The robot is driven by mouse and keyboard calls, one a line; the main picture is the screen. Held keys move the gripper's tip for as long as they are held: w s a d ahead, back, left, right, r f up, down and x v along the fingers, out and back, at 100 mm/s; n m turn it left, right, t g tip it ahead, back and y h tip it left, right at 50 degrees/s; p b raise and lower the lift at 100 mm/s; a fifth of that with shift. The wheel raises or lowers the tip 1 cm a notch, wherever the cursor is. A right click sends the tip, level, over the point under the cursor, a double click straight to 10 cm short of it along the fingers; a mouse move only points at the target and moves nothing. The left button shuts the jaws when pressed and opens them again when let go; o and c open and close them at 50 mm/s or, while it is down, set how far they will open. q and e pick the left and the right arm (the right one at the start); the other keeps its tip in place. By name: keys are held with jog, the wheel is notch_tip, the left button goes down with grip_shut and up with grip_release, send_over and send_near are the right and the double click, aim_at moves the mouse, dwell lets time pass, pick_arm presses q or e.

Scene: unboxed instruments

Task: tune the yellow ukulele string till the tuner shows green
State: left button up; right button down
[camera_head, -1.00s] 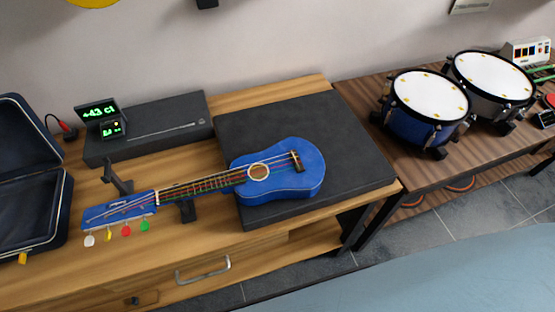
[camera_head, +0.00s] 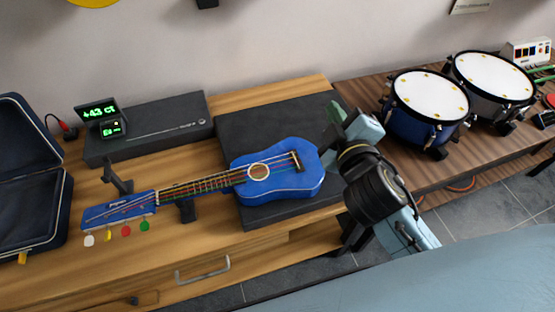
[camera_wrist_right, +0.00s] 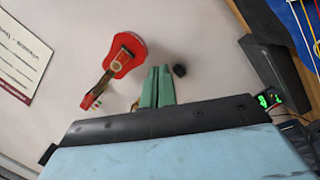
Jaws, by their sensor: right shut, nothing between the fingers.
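The blue ukulele (camera_head: 300,176) lies with its body on a dark mat and its neck to the left. Below its headstock (camera_head: 118,210) hang white, yellow, red and green pegs; the yellow peg (camera_head: 108,236) is second from the left. The tuner (camera_head: 98,113) stands at the back left with green digits, about +43 ct; its glow also shows in the wrist view (camera_wrist_right: 268,98). My right gripper (camera_head: 337,114) is by the ukulele body's right end, far from the pegs. Its green fingers (camera_wrist_right: 158,86) are together and empty. My left gripper is out of view.
A long black box (camera_head: 150,130) lies behind the neck, and small black stands support the neck. An open dark case (camera_head: 30,185) is at the left. Drums (camera_head: 428,95) stand on the right table. The wrist view shows a red ukulele (camera_wrist_right: 126,55) and a poster (camera_wrist_right: 20,58).

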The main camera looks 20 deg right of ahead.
jog(key=w+a+r+n+t+y, duration=0.2)
jog(key=a+r+n+t+y, duration=0.4)
jog(key=r+n, duration=0.45)
jog(key=s+a+f+n+g+y, duration=0.1)
jog(key=a+n+g+y, duration=0.5)
jog(key=n, duration=0.5)
jog(key=s+a+n+g+y, duration=0.2)
jog(key=a+n+g+y, duration=0.35)
jog(key=n+y, duration=0.4)
notch_tip(320, 180, down, 7)
jog(key=w+n+g+h, duration=0.1)
jog(key=n+g+h, duration=0.35)
jog(key=n, duration=0.45)
jog(key=w+d+f+n+h, duration=0.3)
jog(key=w+d+f+h, duration=0.1)
jog(key=d+f+h, duration=0.4)
jog(key=shift+w+d+n, duration=0.25)
jog(key=shift+n, duration=0.05)
